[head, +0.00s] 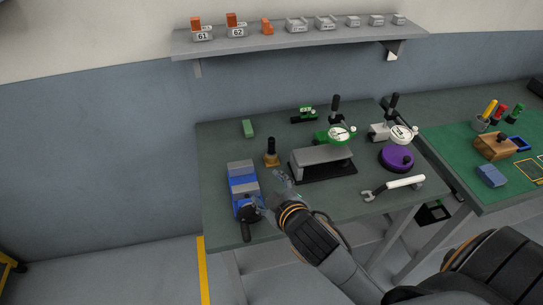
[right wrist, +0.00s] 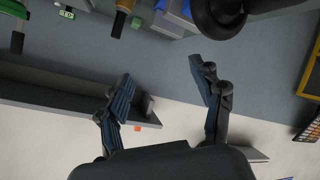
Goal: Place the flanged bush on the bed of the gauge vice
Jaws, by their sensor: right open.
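The blue gauge vice (head: 243,178) stands at the left front of the grey-green bench, with a pale bed band across it and a black knob at its front. A small brass-coloured piece with a dark upright top (head: 271,155), which looks like the flanged bush, stands upright just right of the vice. It also shows at the top of the right wrist view (right wrist: 122,18). My right gripper (head: 272,190) is open and empty, over the bench just right of the vice and in front of the brass piece. Its spread fingers show in the right wrist view (right wrist: 160,74). My left gripper is not in view.
A grey block on a black base (head: 322,160) stands close right of my gripper. Behind are dial gauges (head: 340,133) and a green block (head: 248,128). A purple disc (head: 396,158) and a wrench (head: 392,188) lie right. A shelf (head: 300,40) hangs above.

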